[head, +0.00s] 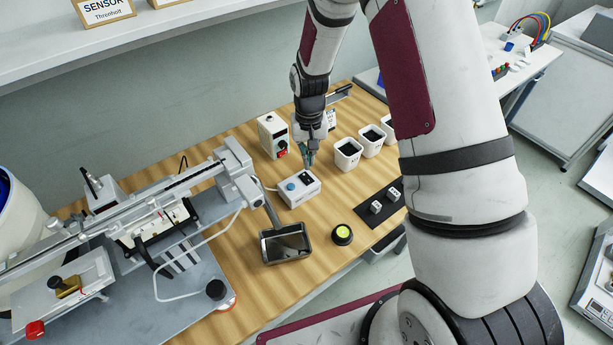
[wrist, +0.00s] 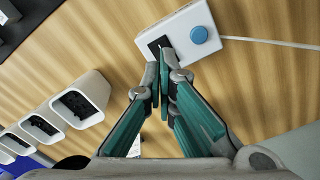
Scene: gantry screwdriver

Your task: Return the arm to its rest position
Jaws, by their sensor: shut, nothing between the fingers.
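My gripper (head: 309,158) is shut and empty. In the head view it hangs pointing down, at the back edge of a white control box (head: 299,190) with a blue button (head: 290,187) and a black switch. In the wrist view the shut fingertips (wrist: 160,62) meet over the dark switch (wrist: 158,46) of the box, and the blue button (wrist: 199,34) is just to their right. I cannot tell whether the tips touch the switch.
White cups (head: 347,154) with dark contents stand right of the gripper. A white box with a red button (head: 272,135) stands behind left. A gantry rail (head: 130,215) fills the left side. A screen (head: 285,243), a yellow-topped puck (head: 342,235) and a black mat (head: 372,222) lie in front.

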